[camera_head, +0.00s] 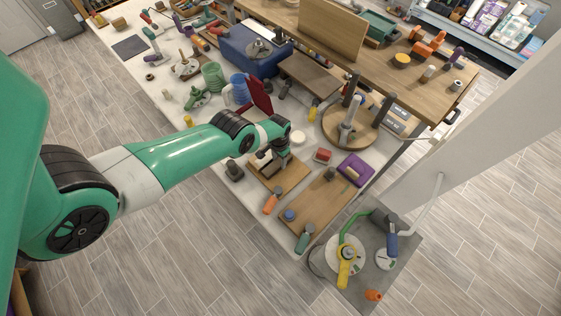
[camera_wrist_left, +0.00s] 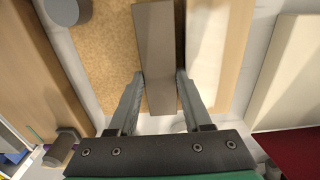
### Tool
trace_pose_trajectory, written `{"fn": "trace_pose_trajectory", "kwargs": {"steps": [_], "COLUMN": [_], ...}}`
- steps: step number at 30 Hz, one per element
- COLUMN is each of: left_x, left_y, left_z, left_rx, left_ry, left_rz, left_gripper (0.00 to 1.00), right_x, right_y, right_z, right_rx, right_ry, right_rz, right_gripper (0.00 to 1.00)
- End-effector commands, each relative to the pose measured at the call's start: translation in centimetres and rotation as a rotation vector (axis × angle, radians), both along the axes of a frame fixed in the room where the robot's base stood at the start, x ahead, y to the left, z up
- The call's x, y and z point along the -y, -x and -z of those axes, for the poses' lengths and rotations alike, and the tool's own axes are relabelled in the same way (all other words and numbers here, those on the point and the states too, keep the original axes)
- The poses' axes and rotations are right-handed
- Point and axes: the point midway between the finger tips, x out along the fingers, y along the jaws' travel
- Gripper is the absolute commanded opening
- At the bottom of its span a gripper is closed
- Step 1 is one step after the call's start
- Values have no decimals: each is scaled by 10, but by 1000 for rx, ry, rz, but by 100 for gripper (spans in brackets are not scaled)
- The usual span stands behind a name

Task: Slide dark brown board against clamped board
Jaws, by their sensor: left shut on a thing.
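My left gripper (camera_head: 270,156) reaches down over a small wooden base (camera_head: 292,178) near the front of the workbench. In the left wrist view, the gripper (camera_wrist_left: 160,76) is shut on the dark brown board (camera_wrist_left: 157,45), a long narrow piece with one finger on each side. The dark brown board lies over a tan, cork-like surface (camera_wrist_left: 105,60). A pale wooden board (camera_wrist_left: 208,40) runs along its right side, with a narrow dark gap near the top. I cannot tell whether this is the clamped board, as no clamp on it shows clearly. My right gripper is out of view.
A dark grey cylinder (camera_wrist_left: 68,10) stands left of the dark brown board. A red panel (camera_head: 260,97) stands behind the gripper. A larger wooden board (camera_head: 318,203), an orange-handled tool (camera_head: 271,201) and a purple block (camera_head: 356,168) lie to the right and front. The bench is crowded.

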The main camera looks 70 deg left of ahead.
Motion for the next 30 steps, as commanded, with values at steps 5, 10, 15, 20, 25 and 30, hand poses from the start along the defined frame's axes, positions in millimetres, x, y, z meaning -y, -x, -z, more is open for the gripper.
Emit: {"fn": "trace_pose_trajectory", "kwargs": {"steps": [5,10,15,20,25,30], "left_x": [-2,-3,-6,-5,-6,-6], "left_y": [2,2,3,3,3,3], "left_z": [1,1,1,1,2,-1], "left_rx": [-2,-1,-1,-1,-1,-1], "left_ry": [-4,-4,-6,-7,-8,-8], "left_rz": [1,0,0,1,1,1], "left_gripper": [0,0,0,0,63,84], "right_x": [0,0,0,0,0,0], "right_y": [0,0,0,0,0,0], "right_z": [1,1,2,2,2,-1], "right_rx": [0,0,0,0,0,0], "right_ry": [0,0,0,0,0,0], "right_rz": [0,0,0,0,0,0], "right_gripper": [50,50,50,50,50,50]}}
